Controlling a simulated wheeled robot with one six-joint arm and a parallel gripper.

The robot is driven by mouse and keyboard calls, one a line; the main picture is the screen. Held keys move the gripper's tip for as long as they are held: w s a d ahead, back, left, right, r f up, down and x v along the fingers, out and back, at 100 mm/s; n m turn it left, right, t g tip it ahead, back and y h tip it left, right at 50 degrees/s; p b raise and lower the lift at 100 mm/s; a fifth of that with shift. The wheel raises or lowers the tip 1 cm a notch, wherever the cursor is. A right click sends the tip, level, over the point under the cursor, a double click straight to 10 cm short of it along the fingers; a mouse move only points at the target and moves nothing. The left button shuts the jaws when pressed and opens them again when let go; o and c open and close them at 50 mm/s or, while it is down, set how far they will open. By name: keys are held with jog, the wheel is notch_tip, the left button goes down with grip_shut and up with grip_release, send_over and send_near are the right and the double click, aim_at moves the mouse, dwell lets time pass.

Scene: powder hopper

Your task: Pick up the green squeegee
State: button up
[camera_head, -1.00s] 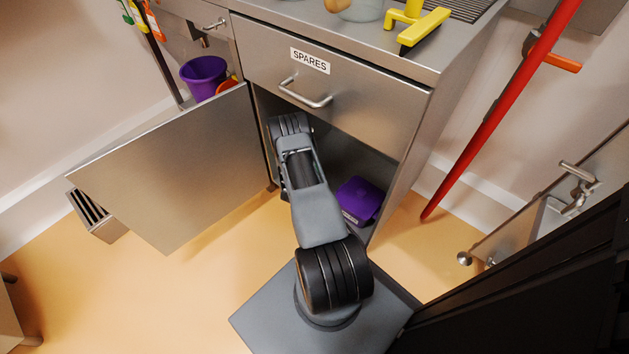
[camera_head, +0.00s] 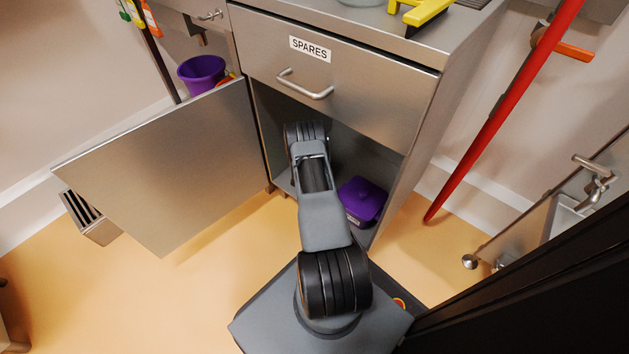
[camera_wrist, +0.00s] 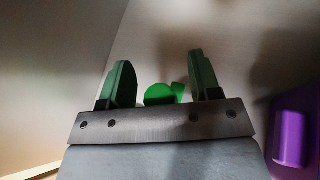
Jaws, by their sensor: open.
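My gripper (camera_wrist: 157,85) is open in the wrist view, with its two green-lined fingers apart. A bright green thing (camera_wrist: 160,94), likely part of the green squeegee, shows between the fingers just beyond the gripper's front edge. Most of it is hidden behind the gripper, so I cannot tell its full shape or whether a finger touches it. In the head view my arm reaches into the open cupboard under the drawer, and the gripper and the squeegee are hidden there.
A purple lidded box (camera_head: 362,200) sits in the cupboard right of my arm; purple also shows in the wrist view (camera_wrist: 292,130). The cupboard door (camera_head: 165,165) stands open at left. The SPARES drawer (camera_head: 330,75) is shut above. A red pole (camera_head: 500,120) leans at right.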

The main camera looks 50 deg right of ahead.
jog(key=shift+c, duration=0.3)
grip_shut()
dwell(0.3)
